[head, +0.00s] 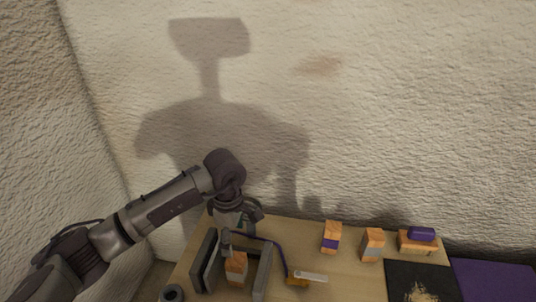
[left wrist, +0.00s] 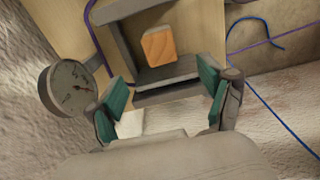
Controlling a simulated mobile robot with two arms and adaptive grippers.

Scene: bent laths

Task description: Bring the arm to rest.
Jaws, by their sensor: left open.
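My left gripper (head: 236,236) hangs from the arm over the left part of the wooden bench (head: 330,262), just above the grey upright plates (head: 262,272). In the left wrist view its two teal-padded fingers (left wrist: 165,98) are spread wide with nothing held between them. A wooden block (left wrist: 158,46) stands beyond the fingertips between the grey plates (left wrist: 165,72); it also shows in the head view (head: 236,268). The gripper partly covers the plates in the head view. My right gripper is not in view.
Several orange blocks stand to the right, one with a purple band (head: 331,243) and one (head: 418,247) under a purple piece (head: 422,234). A white-handled tool (head: 311,276) lies in front. A black mat (head: 448,284) lies at right. A round dial (left wrist: 72,88) is beside the gripper.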

